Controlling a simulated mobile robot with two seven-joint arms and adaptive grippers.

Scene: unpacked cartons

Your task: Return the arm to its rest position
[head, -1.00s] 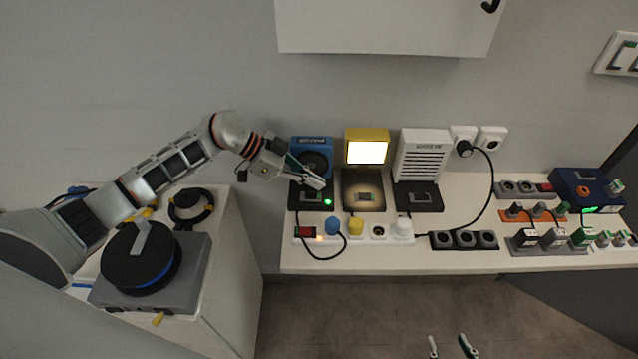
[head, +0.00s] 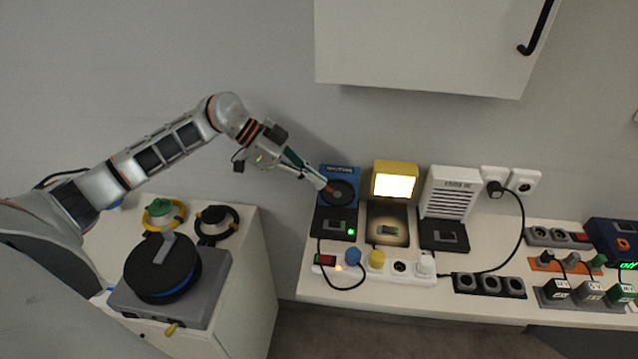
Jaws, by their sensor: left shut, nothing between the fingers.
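My left arm comes in from the left and reaches over the gap between the two white surfaces. My left gripper (head: 326,188) is shut and empty. Its tips are in front of the blue device (head: 348,172) with a dark round face; whether they touch it I cannot tell. A black base with a lit green light (head: 351,231) lies below the blue device. My right gripper is not in view.
A lit yellow lamp (head: 395,180) and a white louvred box (head: 449,194) stand to the right. A white power strip (head: 400,266) with plugs lies in front. A wall cabinet (head: 430,45) hangs above. A black reel (head: 162,268) sits on the left cabinet.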

